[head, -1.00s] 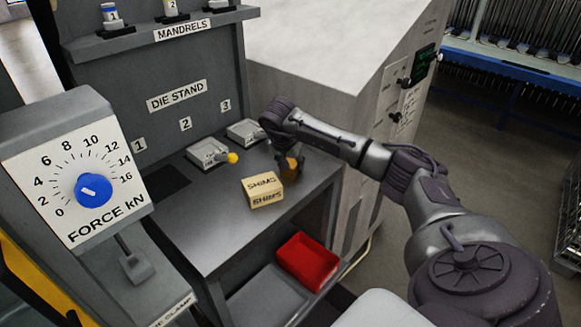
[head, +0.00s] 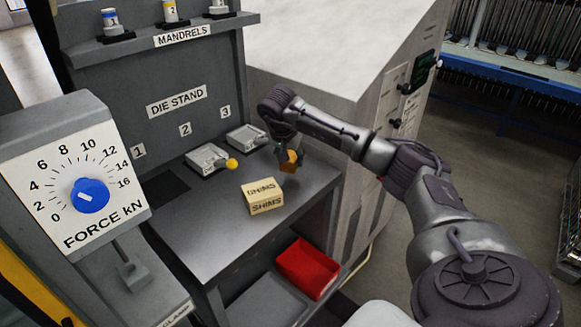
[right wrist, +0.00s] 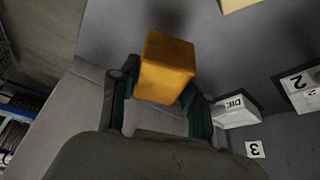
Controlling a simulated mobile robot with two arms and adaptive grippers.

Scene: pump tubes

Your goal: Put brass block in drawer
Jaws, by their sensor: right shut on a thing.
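My right gripper (head: 287,155) is shut on the brass block (head: 291,165) and holds it over the right edge of the grey die-stand shelf. In the right wrist view, the block (right wrist: 166,66) sits between the two fingers of the right gripper (right wrist: 157,90), with open space around its far end. The block appears to be raised above the shelf. I cannot make out a drawer for certain in either view. My left gripper is not in view.
A red bin (head: 307,268) sits lower down. A grey cabinet (head: 345,110) stands close behind my right arm.

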